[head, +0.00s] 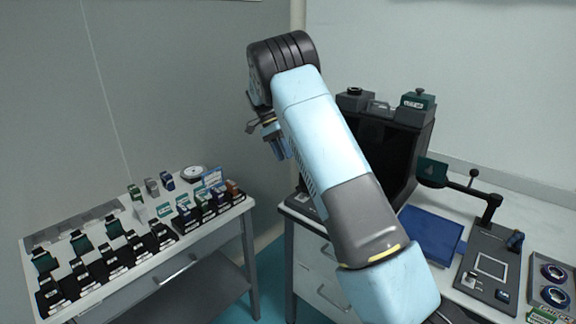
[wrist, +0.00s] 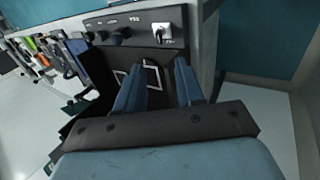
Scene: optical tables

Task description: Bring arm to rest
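My arm, light blue and dark grey, rises across the middle of the head view and bends at a dark joint near the top. My gripper (head: 278,148) shows partly beside the arm's left edge, in the air, and the arm hides the rest of it. In the wrist view my gripper (wrist: 158,82) has its two blue fingers spread apart, with nothing seen held between them. A dark panel with knobs and a white outlined square lies beyond the fingers.
A left table (head: 95,300) carries rows of small dark holders and coloured blocks. A right bench (head: 520,205) carries a black box (head: 425,125), a blue mat (head: 431,234) and a grey plate with a jointed stand (head: 491,208). A floor gap separates the tables.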

